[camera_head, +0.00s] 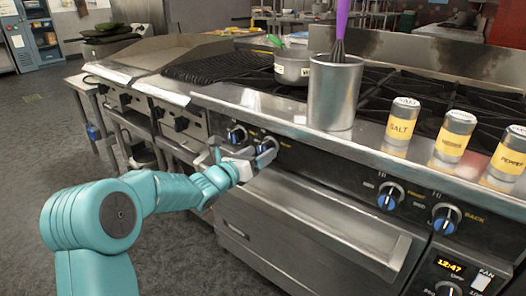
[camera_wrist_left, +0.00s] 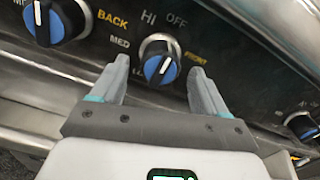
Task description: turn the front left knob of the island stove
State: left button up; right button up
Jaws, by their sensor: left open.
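The island stove (camera_head: 330,165) has a front panel with blue-faced knobs. The front left knob (camera_wrist_left: 160,64), labelled FRONT, sits between the fingertips of my left gripper (camera_wrist_left: 159,78) in the left wrist view. The fingers stand on either side of it, open; contact cannot be told. Its white mark is tilted slightly right of upright. In the head view, my left gripper (camera_head: 248,157) is at the panel and partly hides this knob. The back knob (camera_wrist_left: 54,20), labelled BACK, is just left of it. My right gripper is not in view.
An oven door handle (camera_head: 320,222) juts out below the panel. A steel utensil pot (camera_head: 334,92) and shakers labelled SALT (camera_head: 402,126) and PEPPER (camera_head: 509,158) stand on the front ledge above. More knobs (camera_head: 388,197) lie to the right. Open floor is at left.

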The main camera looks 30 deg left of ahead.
pick_arm(q)
jog(key=shift+w+d, duration=0.1)
jog(key=shift+w, duration=1.25)
jog(key=c, duration=1.1)
jog(key=shift+o, duration=0.2)
